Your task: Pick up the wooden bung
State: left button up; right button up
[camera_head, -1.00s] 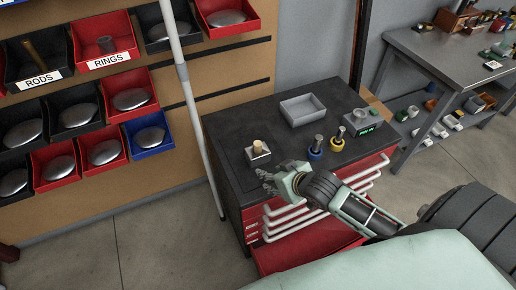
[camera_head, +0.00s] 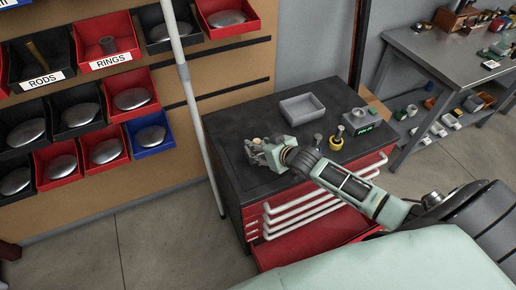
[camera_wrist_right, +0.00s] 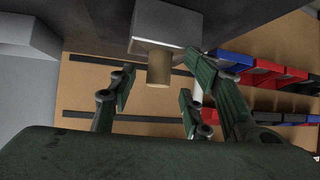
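The wooden bung (camera_wrist_right: 159,69) is a short tan cylinder standing out from a pale square block (camera_wrist_right: 165,24) in the right wrist view. My right gripper (camera_wrist_right: 158,88) is open, with its green fingers apart on either side of the bung's free end. I see no finger clearly pressed on the bung. In the head view my right gripper (camera_head: 257,152) is over the left part of the dark cabinet top (camera_head: 232,128), at the block, and covers most of the block and bung. My left gripper is not in view.
A grey tray (camera_head: 302,109) lies behind on the cabinet top. A yellow-ringed tool (camera_head: 336,139) and a box with a green display (camera_head: 363,122) stand to the right. A pale upright pole (camera_head: 196,125) is at the cabinet's left edge, beside the bin wall.

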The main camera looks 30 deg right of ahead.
jog(key=shift+d+f, duration=0.15)
jog(key=shift+f, duration=0.25)
jog(key=shift+c, duration=0.9)
jog(key=shift+s+r, duration=0.1)
jog(key=shift+s, duration=0.1)
jog(key=c, duration=0.6)
jog(key=shift+w+d, duration=0.1)
jog(key=shift+d, duration=0.05)
grip_shut()
